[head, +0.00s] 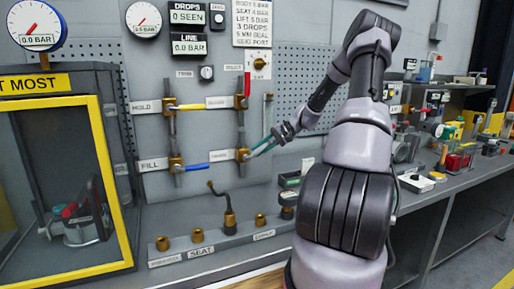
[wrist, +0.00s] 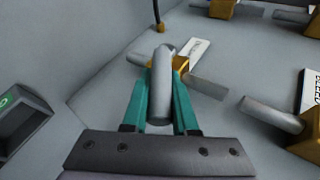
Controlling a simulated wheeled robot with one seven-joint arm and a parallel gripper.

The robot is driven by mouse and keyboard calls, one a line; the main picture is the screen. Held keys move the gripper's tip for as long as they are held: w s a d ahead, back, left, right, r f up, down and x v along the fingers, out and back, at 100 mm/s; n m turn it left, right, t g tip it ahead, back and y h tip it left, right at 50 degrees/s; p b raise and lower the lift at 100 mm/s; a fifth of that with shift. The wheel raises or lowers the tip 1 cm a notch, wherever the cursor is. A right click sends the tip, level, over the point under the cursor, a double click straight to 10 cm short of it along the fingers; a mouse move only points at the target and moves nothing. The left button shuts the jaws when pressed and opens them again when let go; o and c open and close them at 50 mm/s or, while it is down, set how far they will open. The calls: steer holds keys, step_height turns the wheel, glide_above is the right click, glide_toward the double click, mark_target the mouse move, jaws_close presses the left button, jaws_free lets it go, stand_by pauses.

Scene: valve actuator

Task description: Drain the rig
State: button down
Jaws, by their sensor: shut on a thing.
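The wall rig has several brass valves. The upper left valve (head: 170,104) has a yellow lever, the upper right valve (head: 241,101) a red lever, and the lower left valve (head: 176,163) a blue lever. My gripper (head: 262,146) is at the lower right valve (head: 242,155). In the wrist view, its teal fingers (wrist: 160,100) are shut on a grey rounded bar (wrist: 161,75) in front of a brass valve body (wrist: 183,64). The bar hides part of that body. A white label beside the lower right valve is too small to read.
The line display (head: 189,44) reads 0.0 BAR and the drops display (head: 187,13) reads 0 SEEN. A yellow-framed enclosure (head: 108,185) stands at left. A ledge with brass ports (head: 197,236) runs below the valves. A cluttered bench (head: 450,175) extends right.

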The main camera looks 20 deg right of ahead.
steer(key=shift+d+f+m+t+y, duration=0.25)
steer(key=shift+f+y, duration=0.4)
steer(key=shift+y, duration=0.35)
steer(key=shift+d+f+m+t+y, duration=0.15)
steer(key=shift+f+m+y, duration=0.2)
steer(key=shift+f+y, duration=0.5)
steer(key=shift+d+f+m+t+y, duration=0.1)
steer(key=shift+f+m+t+y, duration=0.25)
steer(key=shift+y, duration=0.8)
steer(key=shift+f, duration=0.15)
steer(key=c, duration=0.7)
jaws_free()
steer(key=v, duration=1)
steer(key=shift+s+d, duration=0.15)
steer(key=shift+d, duration=0.2)
